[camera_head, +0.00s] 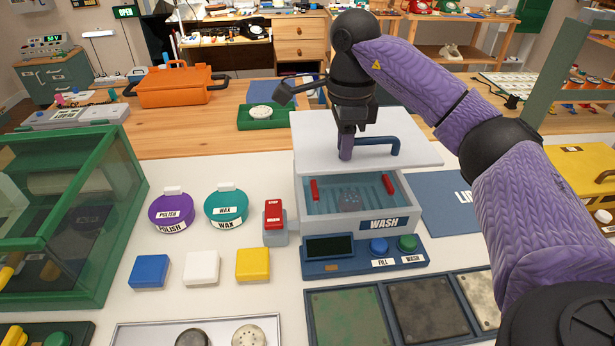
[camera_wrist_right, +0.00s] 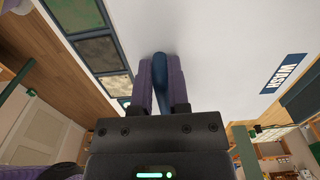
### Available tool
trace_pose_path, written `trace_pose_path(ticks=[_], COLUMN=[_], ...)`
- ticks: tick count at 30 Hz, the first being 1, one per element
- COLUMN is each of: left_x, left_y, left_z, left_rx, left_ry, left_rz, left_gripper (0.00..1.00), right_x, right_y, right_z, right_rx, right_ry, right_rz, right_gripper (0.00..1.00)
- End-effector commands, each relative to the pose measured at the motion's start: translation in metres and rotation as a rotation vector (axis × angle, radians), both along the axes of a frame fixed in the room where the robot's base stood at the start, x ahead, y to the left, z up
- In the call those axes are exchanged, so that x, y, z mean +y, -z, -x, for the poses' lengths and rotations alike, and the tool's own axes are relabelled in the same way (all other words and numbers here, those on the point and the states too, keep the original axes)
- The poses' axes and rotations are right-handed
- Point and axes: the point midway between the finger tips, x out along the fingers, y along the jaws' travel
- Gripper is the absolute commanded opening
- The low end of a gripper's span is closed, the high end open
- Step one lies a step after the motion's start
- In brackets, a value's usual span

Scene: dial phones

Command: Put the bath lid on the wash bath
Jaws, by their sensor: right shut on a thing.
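The wash bath (camera_head: 360,226) is a pale box labelled WASH, with an open top facing me. Inside it are bluish water or lining, two red clips and a small grey part. The bath lid (camera_head: 310,150) is a flat white panel with a blue handle (camera_head: 381,147). It is held above the rear of the bath; whether it touches the rim I cannot tell. My right gripper (camera_head: 346,154) is shut on the handle, which also shows between its fingers in the right wrist view (camera_wrist_right: 160,78). My left gripper is not in view.
In front of the bath is a control base with FILL and WASH buttons (camera_head: 379,245). A red-switch box (camera_head: 274,216) stands at its left. A blue LID mat (camera_head: 448,207) lies at its right. A green tray (camera_head: 268,116) is behind.

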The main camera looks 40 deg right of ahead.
Motion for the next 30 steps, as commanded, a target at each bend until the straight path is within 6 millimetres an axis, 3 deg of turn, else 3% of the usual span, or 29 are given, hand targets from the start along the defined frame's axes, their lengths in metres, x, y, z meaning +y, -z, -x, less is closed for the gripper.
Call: trace_pose_path(ticks=[6,15,30], left_x=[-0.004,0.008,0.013], left_y=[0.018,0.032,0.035], left_z=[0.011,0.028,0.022], left_rx=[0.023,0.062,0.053], left_ry=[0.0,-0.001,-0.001], left_rz=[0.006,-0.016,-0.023], left_gripper=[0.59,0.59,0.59], right_x=[-0.001,-0.001,-0.001], right_y=[0.049,0.097,0.107], right_z=[0.001,0.001,0.001], right_rx=[0.006,0.004,0.0], right_ry=[-0.002,-0.003,-0.003], right_rz=[0.001,0.001,0.0], right_gripper=[0.0,0.0,0.0])
